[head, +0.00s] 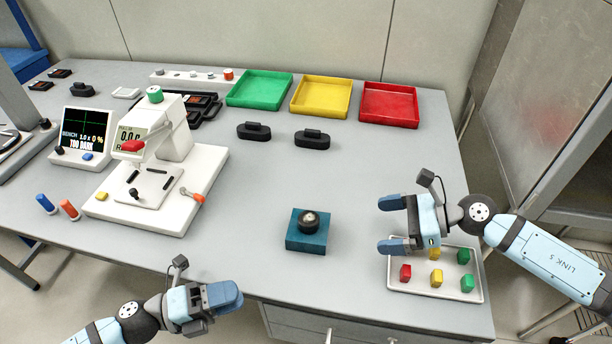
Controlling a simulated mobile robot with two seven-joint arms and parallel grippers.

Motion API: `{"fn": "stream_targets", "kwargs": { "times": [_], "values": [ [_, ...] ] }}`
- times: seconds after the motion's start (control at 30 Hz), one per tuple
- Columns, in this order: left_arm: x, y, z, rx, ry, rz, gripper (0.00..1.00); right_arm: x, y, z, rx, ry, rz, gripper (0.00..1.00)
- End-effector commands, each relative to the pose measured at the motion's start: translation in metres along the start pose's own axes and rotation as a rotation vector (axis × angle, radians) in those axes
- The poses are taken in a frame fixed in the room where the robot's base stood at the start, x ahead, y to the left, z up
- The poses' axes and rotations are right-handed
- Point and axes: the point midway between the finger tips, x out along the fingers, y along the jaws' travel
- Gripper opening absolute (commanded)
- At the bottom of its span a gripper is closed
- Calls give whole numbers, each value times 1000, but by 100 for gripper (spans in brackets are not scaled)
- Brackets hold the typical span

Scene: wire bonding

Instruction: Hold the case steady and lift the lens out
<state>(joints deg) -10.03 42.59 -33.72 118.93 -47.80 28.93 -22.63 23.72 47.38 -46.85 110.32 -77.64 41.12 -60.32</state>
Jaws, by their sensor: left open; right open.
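The case (304,239) is a teal square block standing on the grey table near its front edge. The lens (310,217), small, round and dark with a pale rim, sits on top of the case. My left gripper (226,297) is to the left of and nearer than the case, at the table's front edge, apart from it and empty. My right gripper (386,226) is open to the right of the case, its fingers pointing left toward it, with nothing between them. Neither gripper touches the case or the lens.
A white tray (448,291) with several coloured blocks lies under my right gripper. A white bench machine (172,150) stands at left. Green (245,103), yellow (321,111) and red (389,118) trays line the back. Two black items (254,132) lie behind the case. The table around the case is clear.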

Motion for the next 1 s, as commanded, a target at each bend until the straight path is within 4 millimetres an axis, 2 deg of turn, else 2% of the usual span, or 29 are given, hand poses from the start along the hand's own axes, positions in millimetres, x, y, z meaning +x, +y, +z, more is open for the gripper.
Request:
{"fn": "stream_targets", "kwargs": {
  "times": [0.03, 0.2, 0.47, 0.73, 0.87, 1.0],
  "values": [
    [15, -8, 3, -24, 48, -22, 43, 0, 0, 0, 0, 0, 0, 100],
    [59, -27, 2, -150, 246, -33, 43, 0, 0, 0, 0, 0, 0, 100],
    [114, -50, -3, -311, 537, 121, 43, 0, 0, 0, 0, 0, 0, 100],
    [154, -64, -2, -421, 716, 480, 43, 0, 0, 0, 0, 0, 0, 100],
    [168, -68, 5, -450, 720, 704, 43, 0, 0, 0, 0, 0, 0, 100],
    [179, -71, 20, -464, 650, 959, 43, 0, 0, 0, 0, 0, 0, 100]
  ]
}}
